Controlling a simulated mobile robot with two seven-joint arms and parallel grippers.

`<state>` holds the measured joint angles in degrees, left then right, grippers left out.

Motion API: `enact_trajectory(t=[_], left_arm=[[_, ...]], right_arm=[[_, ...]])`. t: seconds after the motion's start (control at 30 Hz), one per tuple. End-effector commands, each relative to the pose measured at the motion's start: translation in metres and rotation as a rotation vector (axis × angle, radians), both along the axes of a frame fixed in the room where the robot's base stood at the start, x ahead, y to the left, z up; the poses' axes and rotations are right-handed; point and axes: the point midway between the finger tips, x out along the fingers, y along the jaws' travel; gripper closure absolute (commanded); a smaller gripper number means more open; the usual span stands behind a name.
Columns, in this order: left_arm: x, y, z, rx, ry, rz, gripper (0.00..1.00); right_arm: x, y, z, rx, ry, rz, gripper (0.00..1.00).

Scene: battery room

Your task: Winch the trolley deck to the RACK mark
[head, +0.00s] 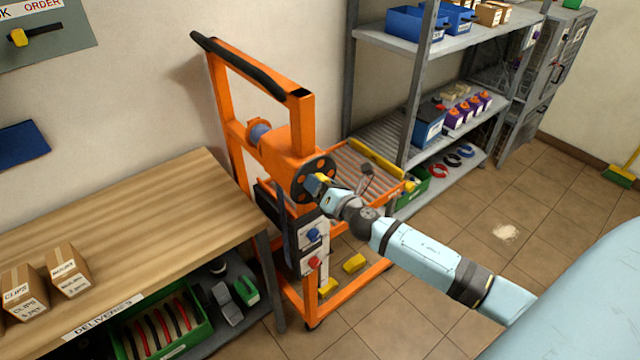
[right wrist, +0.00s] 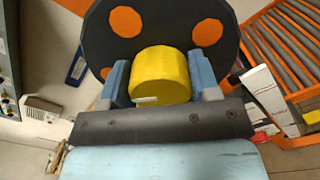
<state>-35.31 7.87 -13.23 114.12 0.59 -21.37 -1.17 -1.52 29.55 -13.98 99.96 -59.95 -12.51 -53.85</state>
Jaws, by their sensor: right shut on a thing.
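The orange trolley (head: 222,110) stands between the wooden bench and the grey rack. Its roller deck (head: 350,168) is beside the mast, near the height of a rack shelf. The winch has a dark crank wheel (head: 299,186) with orange spots; the wheel also fills the top of the right wrist view (right wrist: 160,32). My right gripper (head: 322,184) is shut on the wheel's yellow knob (right wrist: 160,75), with one finger on each side of it. I cannot make out a RACK mark. My left gripper is not in view.
The rack (head: 410,95) holds blue bins and purple boxes. The bench (head: 120,235) at left carries small cartons. A control box with blue and red knobs (head: 312,245) sits on the trolley's front. The tiled floor at right is mostly clear.

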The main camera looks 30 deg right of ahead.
Motion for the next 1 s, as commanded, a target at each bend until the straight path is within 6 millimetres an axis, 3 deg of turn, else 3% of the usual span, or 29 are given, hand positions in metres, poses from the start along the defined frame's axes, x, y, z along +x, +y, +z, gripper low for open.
enact_trajectory(t=[0.7,0.73,0.8,1.0], left_arm=[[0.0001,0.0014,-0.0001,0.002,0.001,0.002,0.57],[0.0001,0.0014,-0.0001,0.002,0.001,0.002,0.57],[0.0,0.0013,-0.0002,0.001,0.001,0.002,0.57],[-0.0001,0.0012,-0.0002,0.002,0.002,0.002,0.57]], right_arm=[[0.0001,0.0,0.0004,-0.072,-0.006,0.0,0.68],[0.0001,0.0,0.0004,-0.072,-0.006,0.0,0.37],[0.0001,0.0,0.0003,-0.072,-0.006,0.0,0.21],[0.0,0.0,0.0,-0.072,-0.006,0.0,0.19]])
